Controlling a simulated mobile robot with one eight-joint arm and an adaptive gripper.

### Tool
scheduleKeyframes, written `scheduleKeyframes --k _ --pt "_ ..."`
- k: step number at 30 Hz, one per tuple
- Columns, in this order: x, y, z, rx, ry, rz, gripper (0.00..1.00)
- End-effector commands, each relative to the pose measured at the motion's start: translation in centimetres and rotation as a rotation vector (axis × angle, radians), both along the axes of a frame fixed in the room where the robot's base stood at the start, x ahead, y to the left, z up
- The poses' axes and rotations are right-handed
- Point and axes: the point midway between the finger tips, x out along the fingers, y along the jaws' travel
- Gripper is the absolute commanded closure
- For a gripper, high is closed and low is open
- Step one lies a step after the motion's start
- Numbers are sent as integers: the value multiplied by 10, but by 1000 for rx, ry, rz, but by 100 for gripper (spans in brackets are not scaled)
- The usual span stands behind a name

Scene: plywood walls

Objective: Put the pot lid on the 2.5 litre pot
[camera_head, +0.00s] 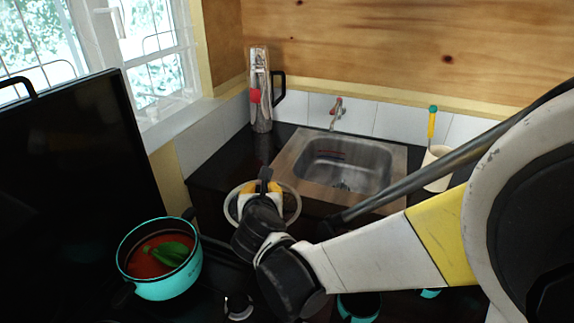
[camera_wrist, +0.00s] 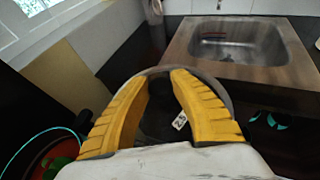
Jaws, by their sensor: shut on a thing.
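A teal pot (camera_head: 172,286) with red contents and a green leaf stands at the lower left in the head view, uncovered. Part of it shows at the lower left edge of the wrist view. I cannot read a size on it. My gripper (camera_head: 263,187) is shut on the pot lid (camera_head: 232,208), a round lid with a pale rim, to the right of the pot and higher in the picture. In the wrist view, the yellow fingers (camera_wrist: 160,80) are either side of the lid's dark middle, where a small white label shows. The fingers hide part of the lid.
A metal sink (camera_head: 345,172) is set in the dark counter behind the lid. A silver flask (camera_head: 260,92) stands in the back corner. A cream cup (camera_head: 437,168) stands right of the sink. A tall dark panel (camera_head: 75,190) rises left of the pot. Other teal items (camera_head: 360,306) are partly hidden below my arm.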

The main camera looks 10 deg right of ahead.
Motion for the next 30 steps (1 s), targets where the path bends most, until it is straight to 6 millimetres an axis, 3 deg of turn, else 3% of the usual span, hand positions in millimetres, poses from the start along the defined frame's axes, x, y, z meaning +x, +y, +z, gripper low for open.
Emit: scheduleKeyframes --k 1,8,15,21,30 --pt "-1 21 0 -1 -1 30 100" --pt "-13 116 0 0 -1 155 100" --pt "-41 207 0 0 -2 275 100" --pt "-59 249 0 0 -3 330 100" --pt "-65 260 0 0 -3 345 100"
